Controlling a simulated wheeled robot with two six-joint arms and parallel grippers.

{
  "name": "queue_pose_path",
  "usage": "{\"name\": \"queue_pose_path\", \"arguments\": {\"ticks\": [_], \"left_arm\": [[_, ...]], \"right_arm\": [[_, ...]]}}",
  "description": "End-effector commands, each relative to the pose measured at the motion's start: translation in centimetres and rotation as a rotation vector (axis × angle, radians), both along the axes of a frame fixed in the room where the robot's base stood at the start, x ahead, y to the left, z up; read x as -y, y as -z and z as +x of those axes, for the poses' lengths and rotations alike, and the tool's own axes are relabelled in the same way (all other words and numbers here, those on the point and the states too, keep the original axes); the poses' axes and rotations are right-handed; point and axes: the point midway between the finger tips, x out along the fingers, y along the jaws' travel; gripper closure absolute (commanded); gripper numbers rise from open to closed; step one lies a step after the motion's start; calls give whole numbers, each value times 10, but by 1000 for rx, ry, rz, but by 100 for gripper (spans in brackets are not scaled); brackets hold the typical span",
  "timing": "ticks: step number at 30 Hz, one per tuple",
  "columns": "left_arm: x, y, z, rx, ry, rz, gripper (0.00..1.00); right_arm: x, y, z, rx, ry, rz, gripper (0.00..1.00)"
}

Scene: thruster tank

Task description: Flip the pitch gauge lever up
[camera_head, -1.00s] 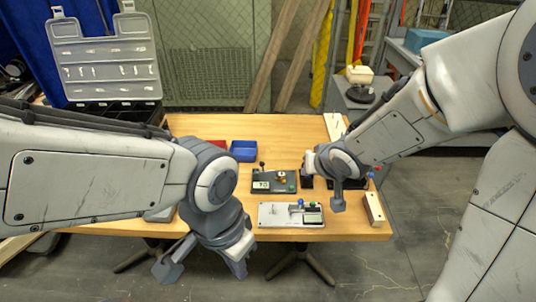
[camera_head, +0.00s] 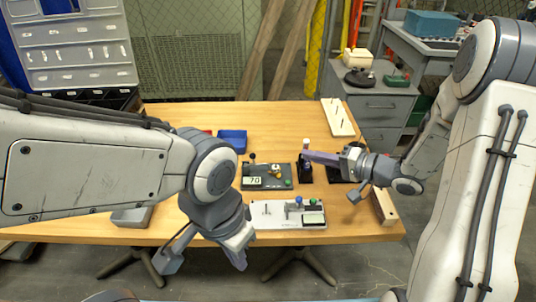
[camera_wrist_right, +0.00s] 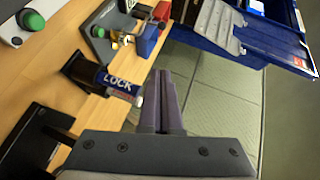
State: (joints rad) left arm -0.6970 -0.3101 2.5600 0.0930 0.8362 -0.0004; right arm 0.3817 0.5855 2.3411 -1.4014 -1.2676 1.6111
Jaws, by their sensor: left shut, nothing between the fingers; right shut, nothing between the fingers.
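A dark gauge box (camera_head: 268,184) with a display reading 70, a green button and a black-knobbed lever (camera_head: 252,158) sits mid-table. The lever's knob stands above the box's back left corner. In front lies a pale panel (camera_head: 275,221) with a small display and a blue-knobbed lever (camera_head: 299,201). I cannot read which is the pitch gauge. My right gripper (camera_head: 308,156) is shut and empty, its fingers pointing left above a black stand. In the right wrist view its fingers (camera_wrist_right: 166,106) are together beside a LOCK label (camera_wrist_right: 117,82). My left gripper (camera_head: 238,258) is shut and empty at the table's front edge.
A blue bin (camera_head: 232,141) stands behind the gauge box. A wooden block (camera_head: 383,207) lies near the right edge, and a pale pegged board (camera_head: 337,117) at the back right. A grey case (camera_head: 75,52) stands open at back left. The table's back middle is clear.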

Motion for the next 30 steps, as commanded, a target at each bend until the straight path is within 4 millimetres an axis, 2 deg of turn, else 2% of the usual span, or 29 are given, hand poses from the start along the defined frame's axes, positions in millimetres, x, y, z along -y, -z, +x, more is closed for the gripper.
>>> {"name": "queue_pose_path", "arguments": {"ticks": [5, 18, 24, 30], "left_arm": [[0, 3, 0, 0, 0, 0, 100], [0, 11, 0, 0, 0, 0, 100], [0, 14, 0, 0, 0, 0, 100], [0, 14, 0, 0, 0, 0, 100]], "right_arm": [[-13, 5, 8, 0, -4, -1, 100], [-82, 29, 56, 1, -1, -2, 100], [-106, 36, 49, 0, 2, -2, 100], [-113, 38, 48, 0, 4, -2, 100]]}}
